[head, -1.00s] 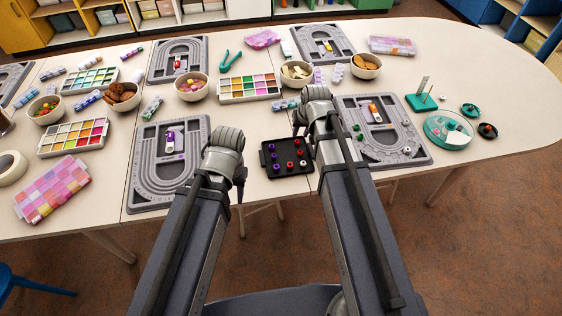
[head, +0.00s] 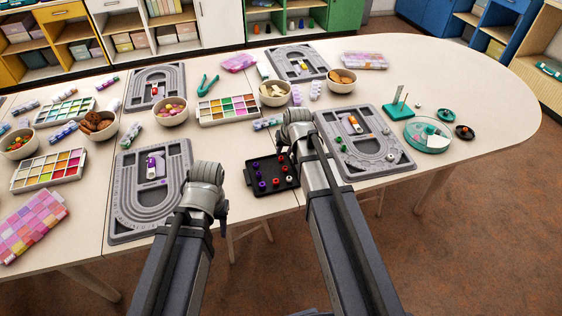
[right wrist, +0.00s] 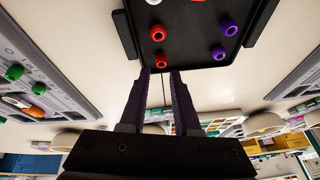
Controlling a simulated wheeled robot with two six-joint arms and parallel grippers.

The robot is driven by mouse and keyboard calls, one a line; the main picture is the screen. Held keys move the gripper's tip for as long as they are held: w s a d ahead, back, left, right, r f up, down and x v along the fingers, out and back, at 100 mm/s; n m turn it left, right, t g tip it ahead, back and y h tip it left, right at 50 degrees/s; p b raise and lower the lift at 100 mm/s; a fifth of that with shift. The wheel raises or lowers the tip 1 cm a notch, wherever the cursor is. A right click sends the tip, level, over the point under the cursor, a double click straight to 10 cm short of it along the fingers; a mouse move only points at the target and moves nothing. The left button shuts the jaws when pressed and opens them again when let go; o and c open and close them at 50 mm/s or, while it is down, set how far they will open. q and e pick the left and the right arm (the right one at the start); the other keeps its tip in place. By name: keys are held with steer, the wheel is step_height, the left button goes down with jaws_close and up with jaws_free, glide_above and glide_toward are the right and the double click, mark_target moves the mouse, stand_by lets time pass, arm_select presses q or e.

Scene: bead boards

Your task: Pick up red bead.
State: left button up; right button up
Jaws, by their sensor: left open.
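A black tray (head: 271,188) holds several red and purple beads and a white one at the front edge of the table. My right gripper (right wrist: 161,72) is at the tray's edge with its fingers slightly apart. A red bead (right wrist: 161,61) shows at the fingertips in the right wrist view; I cannot tell whether the fingers touch it. Another red bead (right wrist: 158,33) is just beyond. Purple beads (right wrist: 229,28) are to the right of it. My left gripper (head: 222,210) is open, left of the tray near the table edge; its fingers are mostly hidden.
Grey bead boards (head: 120,222) and (head: 397,165) flank the tray. Bowls, palettes (head: 230,122) and bead tubes stand behind. A round teal dish (head: 443,147) is at the right. The table's right end is mostly clear.

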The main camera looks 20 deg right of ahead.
mark_target(282, 158)
steer(key=b+x, duration=0.4)
steer(key=x, duration=0.1)
steer(key=shift+s+a+f, duration=0.1)
steer(key=shift+s, duration=0.15)
jaws_close()
